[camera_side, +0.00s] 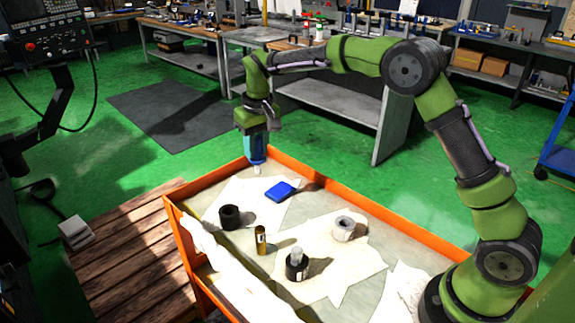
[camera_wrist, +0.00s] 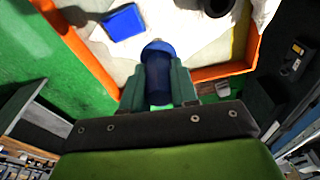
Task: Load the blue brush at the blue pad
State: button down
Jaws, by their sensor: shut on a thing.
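My gripper (camera_side: 256,136) is shut on the blue brush (camera_side: 257,152) and holds it upright, with its pale tip pointing down, over the far left corner of the orange-rimmed tray (camera_side: 335,193). In the wrist view the brush (camera_wrist: 157,66) sits between the two fingers of my gripper (camera_wrist: 159,82). The blue pad (camera_side: 281,190) lies flat on a white cloth in the tray, to the right of and nearer the side camera than the brush. It also shows in the wrist view (camera_wrist: 124,22), up and left of the brush. Brush and pad are apart.
A dark ring-shaped part (camera_side: 230,216), a small brass cylinder (camera_side: 261,240), a dark part with a light top (camera_side: 297,266) and a grey ring-shaped part (camera_side: 344,228) stand in the tray. Raised orange walls edge it. The cloth around the pad is clear.

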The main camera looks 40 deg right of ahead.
jog(key=s+d+f, duration=0.1)
jog(key=d, duration=0.6)
jog(key=shift+n, duration=0.7)
jog(key=shift+a+f, duration=0.15)
jog(key=shift+f, duration=1.55)
jog(key=shift+a+f, duration=0.1)
jog(key=shift+f, duration=1.6)
jog(key=shift+f, duration=0.6)
notch_tip(320, 180, up, 7)
